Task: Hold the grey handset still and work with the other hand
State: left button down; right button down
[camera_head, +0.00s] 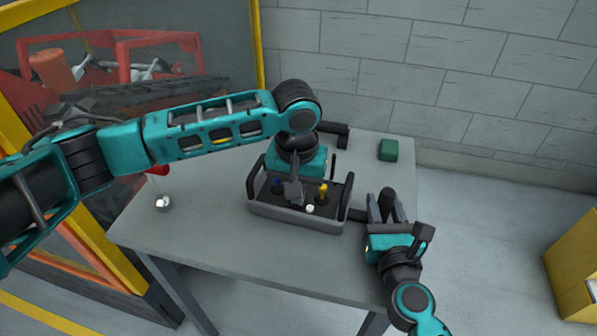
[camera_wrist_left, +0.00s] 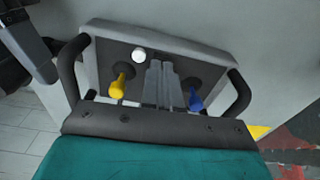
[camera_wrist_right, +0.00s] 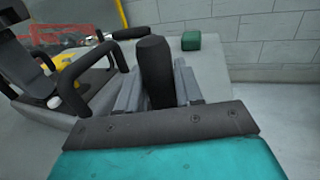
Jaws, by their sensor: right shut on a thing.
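The grey handset (camera_head: 290,217) lies on the table. It has black side handles, a yellow stick (camera_head: 323,192), a blue stick (camera_head: 277,185) and a white button (camera_head: 310,209). My left gripper (camera_head: 293,193) points down over the panel; in the left wrist view its fingers (camera_wrist_left: 164,80) are together between the yellow stick (camera_wrist_left: 120,84) and the blue stick (camera_wrist_left: 194,96), holding nothing visible. My right gripper (camera_wrist_right: 157,90) is shut on a thick black upright post (camera_wrist_right: 154,62) right of the handset. I cannot tell whether the post joins the handset.
A green block (camera_head: 388,150) stands at the table's back right. A small red-topped item with a whitish ball (camera_head: 162,204) is at the left of the table (camera_head: 200,255). A yellow-framed machine is beyond the left edge, a brick wall behind, a yellow cabinet (camera_head: 575,265) at right.

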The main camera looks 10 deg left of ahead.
jog(key=shift+w+a, duration=0.1)
pick_arm(q)
notch_tip(320, 180, up, 14)
jog(key=s, duration=0.1)
jog(key=shift+d, duration=0.1)
pick_arm(e)
jog(key=c, duration=0.7)
grip_release()
jog(key=shift+o, duration=0.2)
